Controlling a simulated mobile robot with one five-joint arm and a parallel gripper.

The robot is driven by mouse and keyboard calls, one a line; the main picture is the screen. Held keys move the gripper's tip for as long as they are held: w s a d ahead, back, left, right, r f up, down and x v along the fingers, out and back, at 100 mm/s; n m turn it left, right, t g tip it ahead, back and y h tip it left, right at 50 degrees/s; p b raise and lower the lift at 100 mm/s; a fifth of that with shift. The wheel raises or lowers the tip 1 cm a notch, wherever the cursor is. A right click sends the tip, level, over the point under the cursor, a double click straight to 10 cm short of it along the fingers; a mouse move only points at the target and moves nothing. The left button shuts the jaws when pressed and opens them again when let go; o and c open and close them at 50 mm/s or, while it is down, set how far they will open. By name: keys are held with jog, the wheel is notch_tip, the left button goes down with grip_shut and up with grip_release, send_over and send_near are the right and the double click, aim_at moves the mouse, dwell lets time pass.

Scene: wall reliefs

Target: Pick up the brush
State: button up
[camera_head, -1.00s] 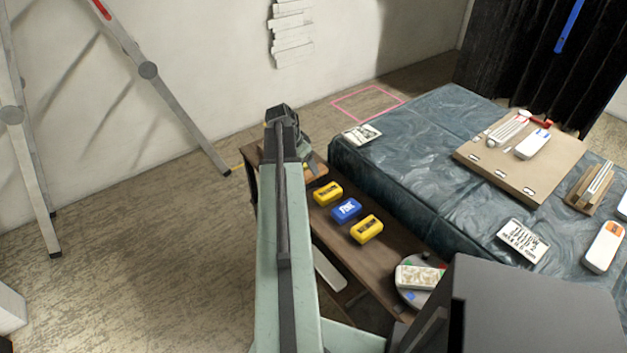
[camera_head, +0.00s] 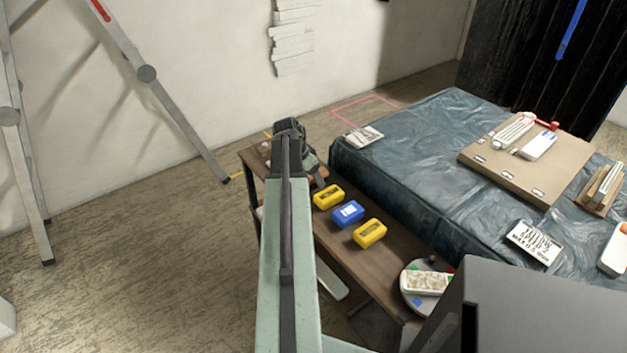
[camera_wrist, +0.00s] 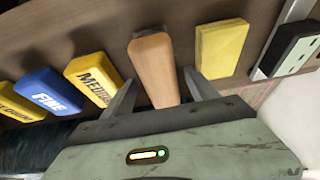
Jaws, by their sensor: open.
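In the wrist view a wooden, orange-brown handle-like piece (camera_wrist: 154,68), which I take to be the brush, lies on the narrow brown table. Its near end lies between the two fingers of my gripper (camera_wrist: 160,92). The fingers are apart, one on each side of it, and I cannot tell if either touches it. Its bristles cannot be made out. In the head view my gripper (camera_head: 300,160) is over the far end of the table, and my own arm hides the brush there.
On the brown table (camera_head: 345,255) stand two yellow blocks (camera_head: 369,233) and a blue block (camera_head: 347,213). A plain yellow block (camera_wrist: 221,47) lies right of the brush. A blue-covered bed-like surface (camera_head: 400,150) borders the table. A ladder (camera_head: 165,100) stands left.

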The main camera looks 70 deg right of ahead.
jog(key=shift+f, duration=0.2)
grip_shut()
dwell(0.3)
jog(key=shift+r, duration=0.15)
notch_tip(320, 180, up, 10)
jog(key=p, duration=1)
jog(key=shift+r, duration=0.15)
